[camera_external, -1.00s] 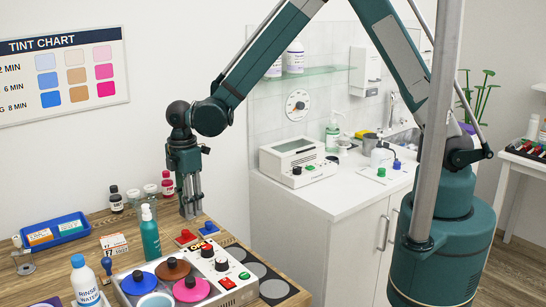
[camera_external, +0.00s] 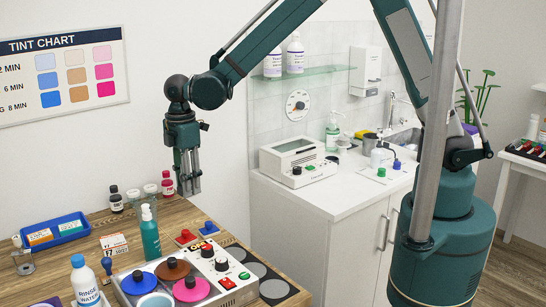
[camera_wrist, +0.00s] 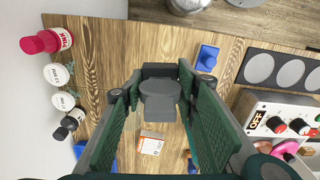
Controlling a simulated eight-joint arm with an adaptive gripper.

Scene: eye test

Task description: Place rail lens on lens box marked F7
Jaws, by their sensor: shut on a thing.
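My gripper (camera_external: 187,187) hangs fingers-down above the far edge of the wooden table. In the wrist view its green fingers (camera_wrist: 160,98) flank a dark grey, round-faced piece (camera_wrist: 158,88) with a black block behind it. The gripper is shut on this piece. I cannot tell that it is the rail lens. In the outside view the piece does not show clearly. No mark F7 is readable. A small white and orange box (camera_external: 113,244) stands left of the teal bottle; it also shows in the wrist view (camera_wrist: 150,144). Its print is too small to be sure of.
A control panel with coloured lids (camera_external: 228,272), a teal pump bottle (camera_external: 150,235) and a rinse-water bottle (camera_external: 84,282) crowd the front. A blue tray (camera_external: 70,232) sits left. Small bottles (camera_external: 116,200) stand behind.

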